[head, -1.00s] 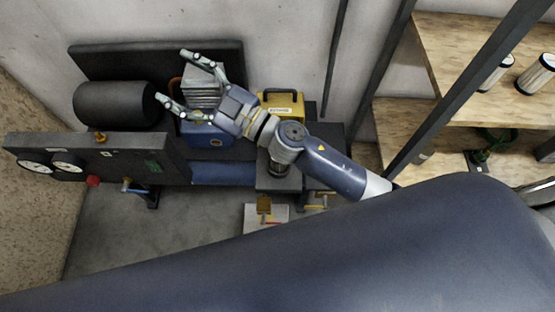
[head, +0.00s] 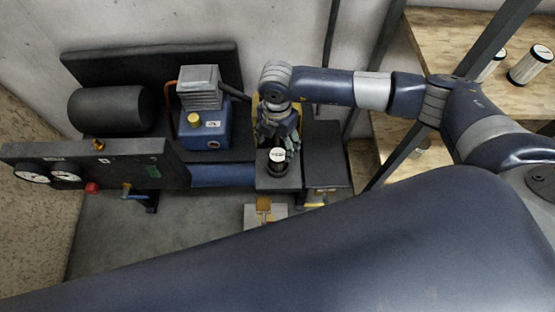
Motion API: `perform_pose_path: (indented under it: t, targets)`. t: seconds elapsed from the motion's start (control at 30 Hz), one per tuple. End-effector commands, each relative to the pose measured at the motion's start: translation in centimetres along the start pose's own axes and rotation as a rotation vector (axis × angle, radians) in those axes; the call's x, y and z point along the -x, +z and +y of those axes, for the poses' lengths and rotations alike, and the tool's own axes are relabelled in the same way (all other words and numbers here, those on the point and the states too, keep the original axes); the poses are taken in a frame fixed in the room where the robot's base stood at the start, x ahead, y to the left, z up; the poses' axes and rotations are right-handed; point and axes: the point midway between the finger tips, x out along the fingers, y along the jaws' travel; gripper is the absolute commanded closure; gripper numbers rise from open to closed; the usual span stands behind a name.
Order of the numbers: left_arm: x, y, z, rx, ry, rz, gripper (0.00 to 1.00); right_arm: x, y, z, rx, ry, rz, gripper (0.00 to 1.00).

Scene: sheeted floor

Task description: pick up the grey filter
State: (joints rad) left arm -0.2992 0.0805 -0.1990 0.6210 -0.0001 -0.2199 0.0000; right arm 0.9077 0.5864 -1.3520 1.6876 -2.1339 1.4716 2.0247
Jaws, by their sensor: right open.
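The right gripper is open and seen from above, so I cannot tell whether a finger touches the filter. My left gripper is not in view.
The compressor's blue pump (head: 206,132) and black tank (head: 110,108) stand at left, with a gauge panel (head: 90,165) in front. A yellow case is mostly hidden behind my right gripper. Wooden shelves (head: 440,55) with white filters (head: 530,66) stand at right, behind a dark post.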

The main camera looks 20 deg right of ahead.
Motion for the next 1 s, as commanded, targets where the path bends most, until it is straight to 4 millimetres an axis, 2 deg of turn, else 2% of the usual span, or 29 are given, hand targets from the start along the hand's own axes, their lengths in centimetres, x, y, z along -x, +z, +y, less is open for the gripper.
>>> perform_pose_path:
  t: [0.2, 0.47, 0.73, 1.0]
  targets:
    - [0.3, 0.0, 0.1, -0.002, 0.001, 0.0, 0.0, -3.5, 0.0, -0.1, -0.001, -0.005, 0.0, 0.33]
    - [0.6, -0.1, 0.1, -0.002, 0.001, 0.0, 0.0, -5.5, -0.1, -0.1, 0.001, -0.002, 0.003, 0.33]
    - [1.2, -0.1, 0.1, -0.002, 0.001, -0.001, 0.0, -9.1, 0.2, -0.2, 0.001, -0.003, 0.003, 0.33]
    - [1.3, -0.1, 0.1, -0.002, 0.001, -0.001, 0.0, -10.3, 0.2, -0.1, 0.003, 0.0, 0.004, 0.33]
